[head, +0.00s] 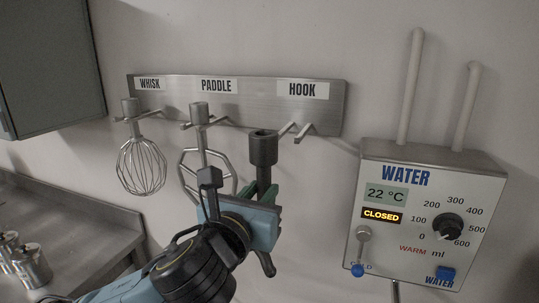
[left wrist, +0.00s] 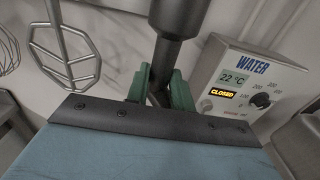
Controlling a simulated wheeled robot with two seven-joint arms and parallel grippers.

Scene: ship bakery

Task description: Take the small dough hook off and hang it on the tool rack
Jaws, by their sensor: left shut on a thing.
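The tool rack (head: 250,92) is a steel wall plate with labels WHISK, PADDLE and HOOK. The small dough hook (head: 263,150) is dark grey with a thick round hub on top. It stands upright in my left gripper (head: 262,192), and its curved lower end shows below the gripper. The hub is in front of and a little left of the HOOK prongs (head: 300,131); I cannot tell whether it touches them. In the left wrist view, the green fingers are shut around the hook's shaft (left wrist: 158,92), below the hub (left wrist: 180,18). My right gripper is not in view.
The whisk (head: 141,165) and the paddle (head: 196,165) hang on the rack to the left. A water dispenser (head: 425,215) with two pipes is on the wall at right. A grey cabinet (head: 45,65) is at upper left, above a steel counter (head: 75,220).

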